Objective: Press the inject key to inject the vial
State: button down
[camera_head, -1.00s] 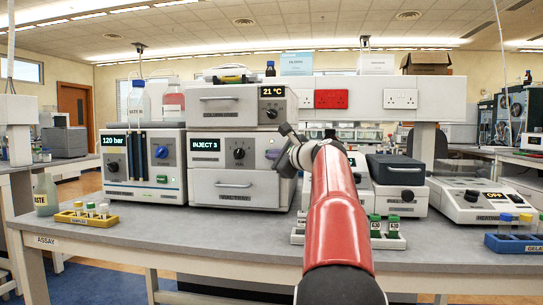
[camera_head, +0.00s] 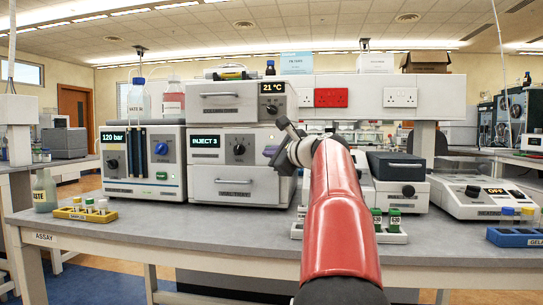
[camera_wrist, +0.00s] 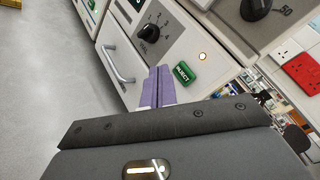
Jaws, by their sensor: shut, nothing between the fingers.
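The inject key (camera_wrist: 184,73) is a green button on the white front of the autosampler (camera_head: 235,183); in the head view it is hidden behind my gripper. My gripper (camera_wrist: 162,75) has purple fingers, shut and empty. In the wrist view the fingertips lie just left of the key; I cannot tell whether they touch it. The gripper also shows in the head view (camera_head: 271,152), at the unit's right side. A black vial dial (camera_wrist: 150,32) sits beyond the key. The display (camera_head: 205,142) reads INJECT 3.
A pump unit (camera_head: 143,187) reading 120 bar stands left of the autosampler. A column oven (camera_head: 222,103) sits on top. A yellow sample rack (camera_head: 85,216) holds vials at the front left. A pale rack with green-capped vials (camera_head: 394,237) stands right of my arm.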

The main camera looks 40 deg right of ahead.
jog(key=shift+s+a+b, duration=0.4)
jog(key=shift+s+a, duration=0.4)
jog(key=shift+a, duration=0.15)
jog(key=s+a+f+n+g+y, duration=0.1)
jog(key=s+a+f+n+g, duration=0.2)
jog(key=a+f+n, duration=0.65)
jog(key=s+a+f+n+g+y, duration=0.25)
jog(key=a+f, duration=0.35)
jog(key=a, duration=0.8)
jog(key=s+a+f+n+g+h, duration=0.1)
jog(key=s+a+f+n+g, duration=0.2)
jog(key=s+f, duration=0.7)
jog(key=s+a+f+n+g+h, duration=0.1)
jog(key=s+a+f+n+g, duration=0.2)
jog(key=s+a+f+n, duration=0.4)
jog(key=s+f+n, duration=0.3)
jog(key=f+n, duration=0.2)
jog(key=f, duration=0.1)
jog(key=shift+s+f, duration=0.2)
jog(key=shift+f, duration=0.2)
dwell(2.0)
